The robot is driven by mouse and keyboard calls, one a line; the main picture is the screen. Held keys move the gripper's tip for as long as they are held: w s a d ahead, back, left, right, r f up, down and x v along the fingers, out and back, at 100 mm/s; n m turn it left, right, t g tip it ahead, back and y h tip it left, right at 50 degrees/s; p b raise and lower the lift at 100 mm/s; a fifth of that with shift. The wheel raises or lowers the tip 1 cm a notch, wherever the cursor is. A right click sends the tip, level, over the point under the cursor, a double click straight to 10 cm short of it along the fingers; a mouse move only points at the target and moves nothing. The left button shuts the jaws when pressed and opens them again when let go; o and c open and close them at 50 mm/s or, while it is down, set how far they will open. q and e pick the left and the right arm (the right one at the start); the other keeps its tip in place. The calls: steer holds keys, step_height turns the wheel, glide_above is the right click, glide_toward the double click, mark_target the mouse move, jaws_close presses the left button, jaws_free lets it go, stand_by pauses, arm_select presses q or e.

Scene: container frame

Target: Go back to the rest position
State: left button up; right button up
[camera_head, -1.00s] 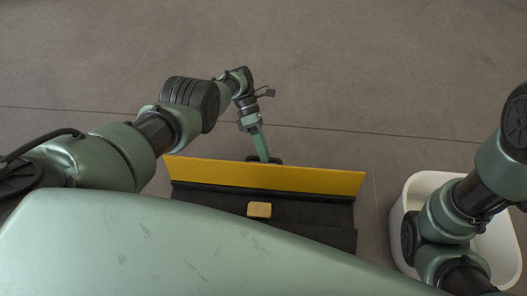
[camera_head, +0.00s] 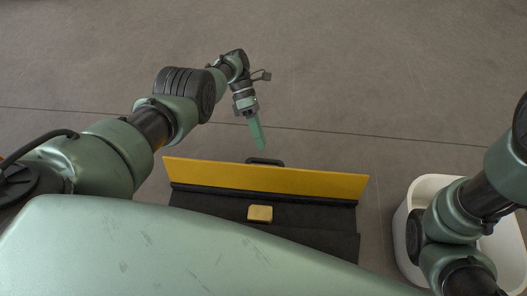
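My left gripper (camera_head: 257,132) hangs above the floor, just beyond the far edge of a toolbox. It is seen edge-on, so I cannot tell whether its fingers are apart. The dark toolbox (camera_head: 210,205) has a yellow long side (camera_head: 225,178) and a black handle (camera_head: 264,162) at its far side. The gripper is clear of the handle. A small yellow latch-like piece (camera_head: 260,213) shows on the dark part. My own green body hides the near part of the toolbox. My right arm (camera_head: 465,210) reaches in at the right; its gripper is out of view.
A white bin (camera_head: 402,240) stands at the lower right, partly hidden behind my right arm. The grey floor (camera_head: 380,80) beyond the toolbox is clear, with a thin dark seam across it.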

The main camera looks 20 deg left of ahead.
arm_select(q)
steer(key=shift+b+v, duration=0.4)
steer(key=shift+v, duration=0.8)
